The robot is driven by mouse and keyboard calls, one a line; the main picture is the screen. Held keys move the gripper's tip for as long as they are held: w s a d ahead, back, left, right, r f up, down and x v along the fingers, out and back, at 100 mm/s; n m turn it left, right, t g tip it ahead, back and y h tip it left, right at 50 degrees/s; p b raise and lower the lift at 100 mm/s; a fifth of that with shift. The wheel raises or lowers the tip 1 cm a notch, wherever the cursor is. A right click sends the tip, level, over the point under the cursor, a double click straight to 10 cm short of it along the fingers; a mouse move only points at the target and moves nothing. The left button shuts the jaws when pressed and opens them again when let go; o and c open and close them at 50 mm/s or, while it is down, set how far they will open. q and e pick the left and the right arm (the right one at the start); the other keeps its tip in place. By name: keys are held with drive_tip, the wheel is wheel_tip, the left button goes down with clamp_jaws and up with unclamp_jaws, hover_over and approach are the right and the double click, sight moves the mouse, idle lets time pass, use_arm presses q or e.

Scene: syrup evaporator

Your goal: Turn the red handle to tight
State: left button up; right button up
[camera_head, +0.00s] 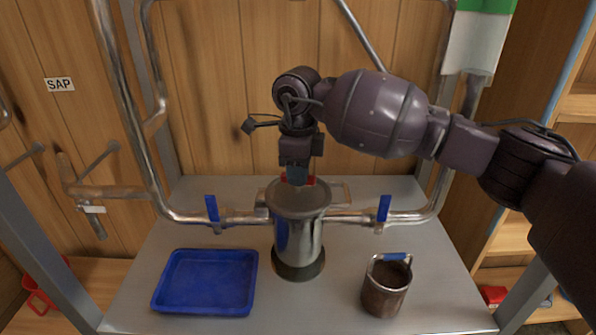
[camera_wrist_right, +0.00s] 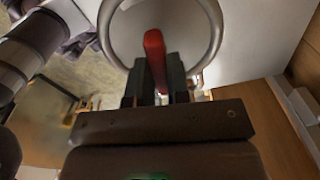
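The red handle (camera_head: 309,180) sits on top of the steel canister (camera_head: 299,222) in the middle of the table. My right gripper (camera_head: 297,176) comes down from above onto it and hides most of it in the head view. In the right wrist view the red handle (camera_wrist_right: 155,60) stands between the two dark fingers of my right gripper (camera_wrist_right: 156,82), over the round steel lid (camera_wrist_right: 120,35). The fingers lie close along both sides of the handle and appear shut on it. My left gripper is not in the head view.
Steel pipes with blue levers (camera_head: 212,208) and (camera_head: 384,208) join the canister on both sides. A blue tray (camera_head: 206,282) lies at the front left.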

clamp_jaws()
